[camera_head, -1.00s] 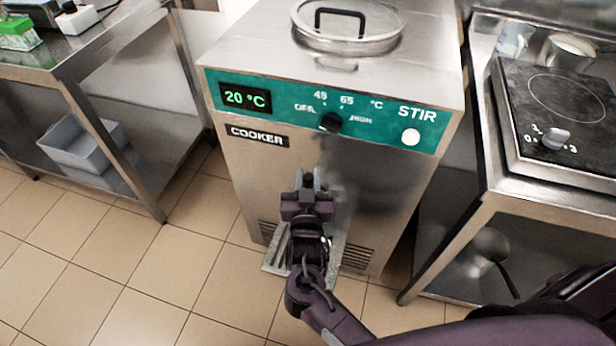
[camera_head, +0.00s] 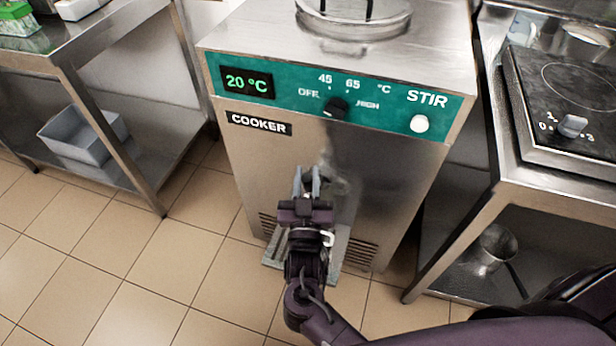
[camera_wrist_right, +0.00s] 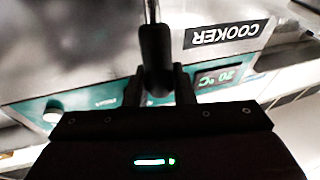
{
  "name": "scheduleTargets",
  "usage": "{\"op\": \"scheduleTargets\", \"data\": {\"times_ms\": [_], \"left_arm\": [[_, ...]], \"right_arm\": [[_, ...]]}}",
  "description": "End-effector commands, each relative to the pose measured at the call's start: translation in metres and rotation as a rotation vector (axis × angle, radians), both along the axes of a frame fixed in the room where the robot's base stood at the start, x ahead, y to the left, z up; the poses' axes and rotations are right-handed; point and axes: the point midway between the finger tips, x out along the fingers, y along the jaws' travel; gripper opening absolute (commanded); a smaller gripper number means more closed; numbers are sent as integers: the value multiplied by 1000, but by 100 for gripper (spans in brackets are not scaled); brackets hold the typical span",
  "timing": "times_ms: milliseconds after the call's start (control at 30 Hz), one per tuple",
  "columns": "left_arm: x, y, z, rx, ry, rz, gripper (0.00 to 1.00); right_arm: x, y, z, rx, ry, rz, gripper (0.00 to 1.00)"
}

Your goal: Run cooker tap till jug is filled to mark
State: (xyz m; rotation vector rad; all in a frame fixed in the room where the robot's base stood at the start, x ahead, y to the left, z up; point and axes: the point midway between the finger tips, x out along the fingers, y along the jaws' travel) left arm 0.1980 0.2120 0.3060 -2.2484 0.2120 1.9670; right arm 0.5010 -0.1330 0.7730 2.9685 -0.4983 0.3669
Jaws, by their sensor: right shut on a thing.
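The steel cooker (camera_head: 250,165) stands ahead, with a green panel reading 20 °C, a dark knob (camera_head: 338,107) and a white STIR button (camera_head: 419,123). My right gripper (camera_head: 307,182) is low at the cooker's front. In the right wrist view it is shut on the black tap handle (camera_wrist_right: 155,60), which has a metal stem. My right arm hides most of the tap and the space under it. I cannot make out the jug, its mark or any flow. My left gripper is not in view.
A drip tray (camera_head: 273,256) shows at the cooker's foot. A steel table with a grey bin (camera_head: 82,138) on its lower shelf stands left. A hotplate (camera_head: 560,110) on a steel bench stands right, with metal ware (camera_head: 492,245) below. Tiled floor is clear at the left front.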

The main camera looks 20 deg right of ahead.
Motion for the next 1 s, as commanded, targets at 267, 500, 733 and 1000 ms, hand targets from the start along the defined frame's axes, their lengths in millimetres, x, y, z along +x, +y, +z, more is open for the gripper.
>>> {"op": "scheduleTargets", "data": {"times_ms": [267,500,733,1000], "left_arm": [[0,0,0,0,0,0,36],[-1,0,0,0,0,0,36],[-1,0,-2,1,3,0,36],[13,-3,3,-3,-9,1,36]], "right_arm": [[0,0,0,0,3,1,42],[0,0,0,1,3,0,43],[-19,6,-7,1,6,0,43],[-59,20,-18,1,5,0,43]]}}
